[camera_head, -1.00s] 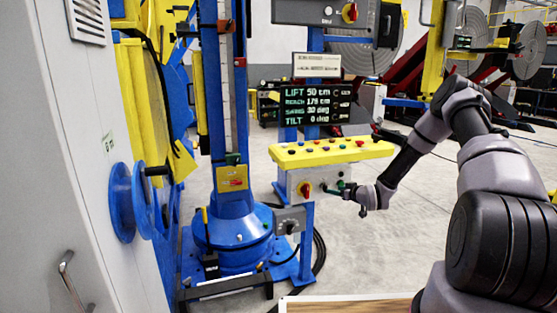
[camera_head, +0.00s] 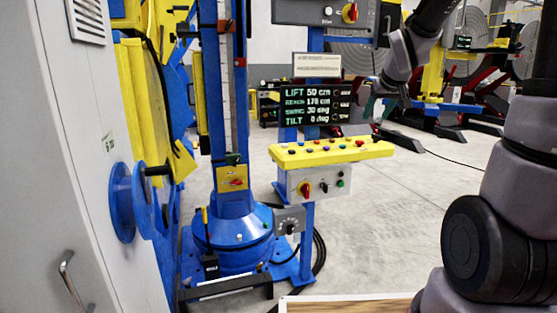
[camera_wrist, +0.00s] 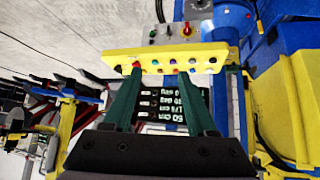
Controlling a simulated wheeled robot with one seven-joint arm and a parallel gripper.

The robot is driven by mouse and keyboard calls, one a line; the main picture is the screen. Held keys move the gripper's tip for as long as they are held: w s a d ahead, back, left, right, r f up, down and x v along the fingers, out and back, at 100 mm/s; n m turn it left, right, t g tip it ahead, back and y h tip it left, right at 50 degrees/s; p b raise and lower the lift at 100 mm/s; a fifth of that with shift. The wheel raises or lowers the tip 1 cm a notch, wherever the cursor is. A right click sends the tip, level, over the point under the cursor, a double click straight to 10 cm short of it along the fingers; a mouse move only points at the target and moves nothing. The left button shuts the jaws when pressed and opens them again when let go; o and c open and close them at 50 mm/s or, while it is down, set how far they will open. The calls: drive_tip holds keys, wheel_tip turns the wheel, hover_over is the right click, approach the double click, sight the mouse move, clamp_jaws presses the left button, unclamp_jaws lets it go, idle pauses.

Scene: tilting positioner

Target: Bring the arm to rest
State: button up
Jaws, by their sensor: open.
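In the head view my arm is raised on the right, its forearm cut off by the top edge. My gripper (camera_head: 381,98) hangs to the right of the dark display (camera_head: 316,103), above the level of the yellow button panel (camera_head: 330,151). In the wrist view my gripper (camera_wrist: 158,70) has its two green fingers apart, with nothing held between them. The same button panel (camera_wrist: 165,57) and the display (camera_wrist: 168,104) appear upside down there, beyond the fingers. The display reads lift 50 cm, swing 30 deg and tilt 0 deg.
Below the panel is a grey box (camera_head: 320,184) with a red-and-yellow switch and other controls. A blue column (camera_head: 232,205) stands left of it, and a grey cabinet (camera_head: 75,150) fills the left edge. The floor (camera_head: 410,210) right of the panel is clear.

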drive_tip(key=s+a+r+m+y, duration=0.1)
drive_tip(key=s+a+r+m, duration=0.1)
drive_tip(key=s, duration=1)
drive_tip(key=s+a+r+m+g+y, duration=0.1)
drive_tip(key=s+r, duration=0.3)
drive_tip(key=s, duration=0.9)
drive_tip(key=shift+a+m, duration=0.45)
drive_tip(key=shift+m, duration=0.25)
drive_tip(key=shift+r, duration=0.1)
